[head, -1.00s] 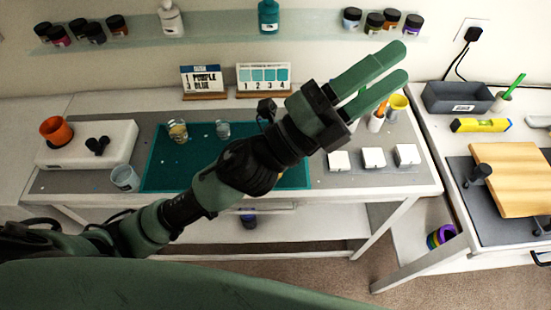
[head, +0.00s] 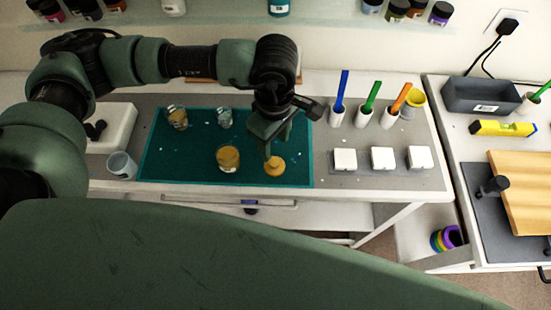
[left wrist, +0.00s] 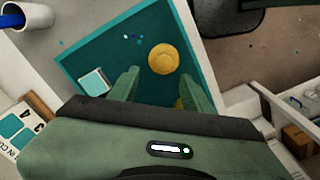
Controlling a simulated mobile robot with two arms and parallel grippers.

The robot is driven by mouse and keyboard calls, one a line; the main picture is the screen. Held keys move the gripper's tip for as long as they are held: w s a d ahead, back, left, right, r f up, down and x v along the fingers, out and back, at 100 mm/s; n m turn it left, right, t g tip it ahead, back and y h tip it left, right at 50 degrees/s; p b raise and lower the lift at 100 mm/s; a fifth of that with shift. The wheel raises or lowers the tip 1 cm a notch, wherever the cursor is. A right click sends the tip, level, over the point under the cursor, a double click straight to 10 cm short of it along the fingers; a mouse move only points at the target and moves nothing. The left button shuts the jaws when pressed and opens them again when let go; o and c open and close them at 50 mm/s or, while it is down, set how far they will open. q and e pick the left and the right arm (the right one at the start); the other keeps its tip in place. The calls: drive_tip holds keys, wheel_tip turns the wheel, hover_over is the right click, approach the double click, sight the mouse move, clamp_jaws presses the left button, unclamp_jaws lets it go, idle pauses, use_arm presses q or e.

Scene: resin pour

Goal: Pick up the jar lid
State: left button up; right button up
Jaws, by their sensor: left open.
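The jar lid (head: 274,167) is a round yellow-tan disc with a small knob. It lies near the right front part of the teal mat (head: 192,172). My left gripper (head: 275,145) is above the lid, pointing down, open and empty. In the left wrist view the lid (left wrist: 164,58) shows just beyond and between the open fingertips (left wrist: 161,76), apart from them. A glass jar with amber contents (head: 228,158) stands left of the lid; in the left wrist view a yellow patch (left wrist: 180,103), probably that jar, is mostly hidden by a finger. My right gripper is not in view.
White holders with coloured handles (head: 363,117) and several white blocks (head: 382,158) stand to the right. Shelf jars line the back wall.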

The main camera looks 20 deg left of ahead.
sight(274, 161)
use_arm(q)
drive_tip(key=shift+s+f+p, duration=0.2)
drive_tip(key=shift+f+p, duration=0.25)
drive_tip(key=shift+f, duration=0.4)
wheel_tip(274, 161, down, 5)
drive_tip(key=shift+s+r+p, duration=0.15)
drive_tip(key=shift+r+p, duration=0.05)
drive_tip(key=shift+p, duration=1)
drive_tip(key=shift+f, duration=0.25)
clamp_jaws()
